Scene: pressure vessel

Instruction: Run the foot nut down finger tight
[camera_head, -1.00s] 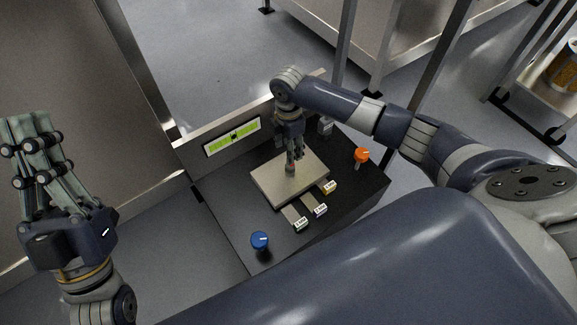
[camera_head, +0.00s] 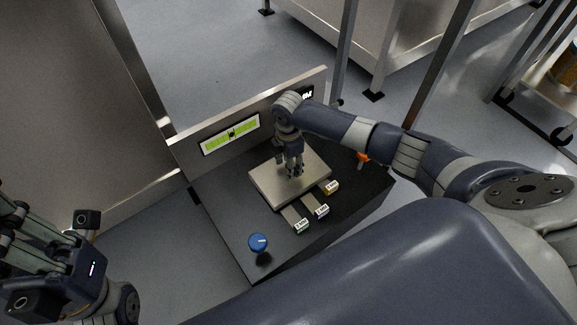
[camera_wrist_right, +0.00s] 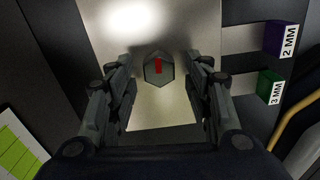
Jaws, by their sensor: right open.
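The foot nut (camera_wrist_right: 159,72) is a dark hexagon with a red mark on top, over the pale metal plate (camera_wrist_right: 160,113). In the head view the plate (camera_head: 262,189) lies on the black bench, and my right gripper (camera_head: 296,173) points down over it, hiding the nut. In the right wrist view my right gripper (camera_wrist_right: 160,78) is open, with one finger on each side of the nut and a gap visible on both sides. My left gripper (camera_head: 42,250) is at the lower left, away from the bench; its fingertips are cut off by the picture edge.
Tabs labelled 3 MM (camera_wrist_right: 271,87) and 2 MM (camera_wrist_right: 284,40) lie beside the plate. A blue knob (camera_head: 258,241) stands at the front and an orange knob (camera_head: 362,157) at the right, partly hidden by my arm. A green gauge panel (camera_head: 231,134) stands behind.

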